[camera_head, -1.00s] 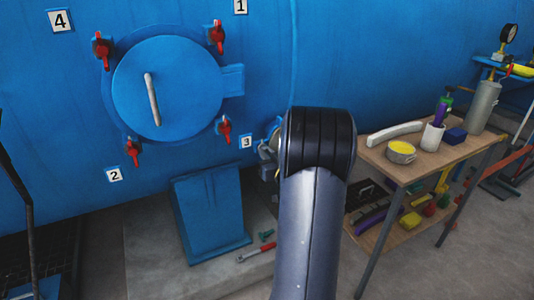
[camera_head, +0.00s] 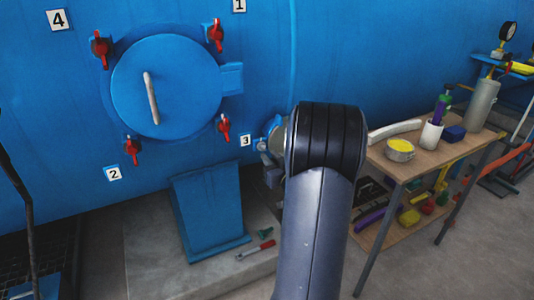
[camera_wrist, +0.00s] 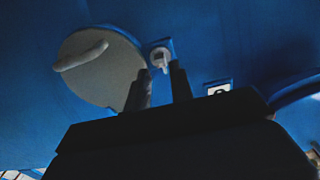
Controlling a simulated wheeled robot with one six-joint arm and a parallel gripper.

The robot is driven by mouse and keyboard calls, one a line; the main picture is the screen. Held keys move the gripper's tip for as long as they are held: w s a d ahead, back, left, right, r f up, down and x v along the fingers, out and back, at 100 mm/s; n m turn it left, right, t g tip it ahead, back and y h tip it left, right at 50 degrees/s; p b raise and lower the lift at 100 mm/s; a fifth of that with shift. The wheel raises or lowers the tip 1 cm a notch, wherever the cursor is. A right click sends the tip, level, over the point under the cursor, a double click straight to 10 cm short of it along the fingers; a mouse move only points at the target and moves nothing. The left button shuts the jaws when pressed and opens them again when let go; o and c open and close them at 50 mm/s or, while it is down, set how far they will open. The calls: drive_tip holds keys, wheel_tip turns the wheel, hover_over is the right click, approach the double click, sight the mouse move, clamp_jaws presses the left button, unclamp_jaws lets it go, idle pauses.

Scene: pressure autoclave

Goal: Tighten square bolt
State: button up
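A round blue hatch (camera_head: 180,90) with a pale bar handle sits on the blue vessel wall. Several red-handled bolts (camera_head: 223,127) stand around its rim, near number plates. I cannot tell for sure which one is the square bolt. In the wrist view, a pale bolt (camera_wrist: 161,60) on a squarish blue plate is beside the hatch (camera_wrist: 100,75), with a number plate (camera_wrist: 218,88) to its right. My gripper (camera_wrist: 159,82) is open; its two dark fingers are apart, with the bolt seen just beyond the gap. In the head view my arm hides the gripper.
A wooden table (camera_head: 440,155) at right holds a white mug (camera_head: 431,136), a yellow-filled pot (camera_head: 399,150) and a curved pale piece. A blue pedestal (camera_head: 210,210) stands below the hatch. A red-handled tool (camera_head: 256,250) lies on the floor slab beside it.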

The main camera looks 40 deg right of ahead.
sight(264, 150)
drive_tip(key=v, duration=0.7)
drive_tip(key=shift+s, duration=0.1)
drive_tip(key=x, duration=1.1)
drive_tip(key=shift+s, duration=0.1)
drive_tip(key=shift+s, duration=0.1)
